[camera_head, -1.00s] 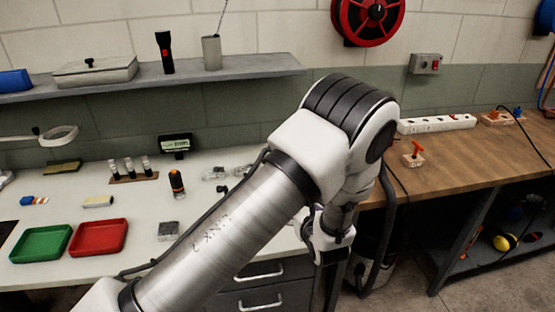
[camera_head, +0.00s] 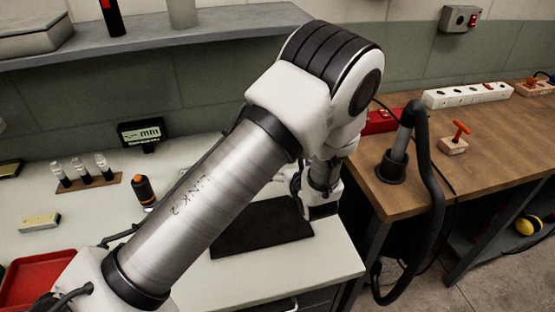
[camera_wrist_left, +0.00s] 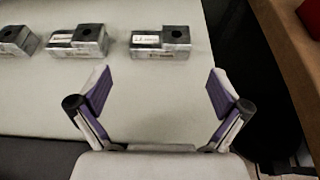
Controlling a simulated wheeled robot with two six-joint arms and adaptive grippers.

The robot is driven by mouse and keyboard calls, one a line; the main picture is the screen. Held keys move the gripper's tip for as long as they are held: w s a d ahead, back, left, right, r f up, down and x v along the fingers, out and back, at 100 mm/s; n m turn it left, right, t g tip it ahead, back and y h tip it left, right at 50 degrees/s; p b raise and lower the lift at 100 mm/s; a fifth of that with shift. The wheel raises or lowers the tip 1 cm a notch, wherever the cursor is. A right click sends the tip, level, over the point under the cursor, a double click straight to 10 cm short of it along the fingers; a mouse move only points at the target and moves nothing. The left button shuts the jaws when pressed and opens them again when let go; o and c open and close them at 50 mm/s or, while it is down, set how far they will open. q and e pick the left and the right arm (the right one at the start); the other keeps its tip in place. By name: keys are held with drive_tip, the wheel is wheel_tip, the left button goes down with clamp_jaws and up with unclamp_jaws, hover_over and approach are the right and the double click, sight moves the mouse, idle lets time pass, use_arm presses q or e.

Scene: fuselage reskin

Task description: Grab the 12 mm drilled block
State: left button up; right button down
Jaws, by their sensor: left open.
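In the left wrist view, three grey metal blocks stand in a row on the pale bench top: a left block (camera_wrist_left: 16,40), cut by the picture edge, a middle block (camera_wrist_left: 78,40) and a right block (camera_wrist_left: 160,42). Each has a dark round hole in its top and a small label. The labels are too small to read, so I cannot tell which is the 12 mm one. My left gripper (camera_wrist_left: 160,84) is open and empty, its purple-padded fingers short of the right block. In the head view, the left gripper (camera_head: 320,208) is partly hidden and my arm hides the blocks.
A dark mat (camera_head: 262,240) lies near the bench's front right edge. A red tray (camera_head: 35,281), a vial rack (camera_head: 90,184) and an orange-topped black item (camera_head: 144,192) stand to the left. A wooden bench (camera_head: 420,180) with a black hose (camera_head: 432,190) is on the right.

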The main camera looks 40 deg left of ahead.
use_arm(q)
drive_tip(key=shift+w+a+f, duration=0.25)
drive_tip(key=shift+a+f, duration=0.05)
drive_tip(key=shift+f, duration=0.15)
drive_tip(key=x, duration=0.2)
drive_tip(key=p+x, duration=0.1)
drive_tip(key=x, duration=0.4)
drive_tip(key=shift+w+a+r+p, duration=0.2)
drive_tip(key=shift+a+r+p, duration=0.05)
drive_tip(key=shift+p, duration=0.1)
drive_tip(key=shift+w+f, duration=0.1)
drive_tip(key=shift+c, duration=1.3)
drive_tip(key=c, duration=1)
use_arm(e)
drive_tip(key=shift+w+a+r, duration=0.15)
drive_tip(key=shift+a+r, duration=0.05)
drive_tip(key=shift+r, duration=0.3)
